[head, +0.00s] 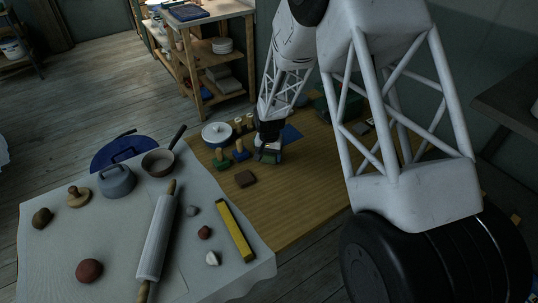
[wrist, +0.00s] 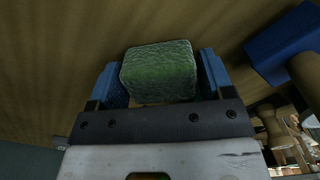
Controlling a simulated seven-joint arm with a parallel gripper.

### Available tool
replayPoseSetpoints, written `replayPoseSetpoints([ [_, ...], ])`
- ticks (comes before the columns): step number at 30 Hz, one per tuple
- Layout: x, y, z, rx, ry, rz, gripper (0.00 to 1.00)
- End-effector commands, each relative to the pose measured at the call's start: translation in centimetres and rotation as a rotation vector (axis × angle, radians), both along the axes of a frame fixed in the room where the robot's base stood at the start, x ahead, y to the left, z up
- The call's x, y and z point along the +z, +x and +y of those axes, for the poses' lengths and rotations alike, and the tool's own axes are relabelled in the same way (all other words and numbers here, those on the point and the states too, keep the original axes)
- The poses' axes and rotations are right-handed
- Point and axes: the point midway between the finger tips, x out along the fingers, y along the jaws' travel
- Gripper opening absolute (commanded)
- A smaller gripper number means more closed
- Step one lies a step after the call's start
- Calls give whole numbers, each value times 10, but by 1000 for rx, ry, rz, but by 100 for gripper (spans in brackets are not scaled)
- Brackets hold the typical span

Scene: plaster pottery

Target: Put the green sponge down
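The green sponge (wrist: 158,70) is a rough-textured block between the two blue fingers of my gripper (wrist: 160,82) in the wrist view. The fingers sit against its left and right sides, so my gripper is shut on it. In the head view my gripper (head: 268,156) is low over the wooden table (head: 300,205), and a little of the sponge shows dark green at the fingers. The wood surface fills the background beyond the sponge in the wrist view. I cannot tell whether the sponge touches the wood.
Bare wood is free to the front right. A cloth-covered table (head: 120,245) holds a rolling pin (head: 156,235).

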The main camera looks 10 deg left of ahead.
Motion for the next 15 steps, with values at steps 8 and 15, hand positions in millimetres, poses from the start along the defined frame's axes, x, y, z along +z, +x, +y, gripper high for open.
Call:
replayPoseSetpoints([
  [8, 0, 0, 0, 0, 0, 0, 90],
  [15, 3, 0, 0, 0, 0, 0, 90],
])
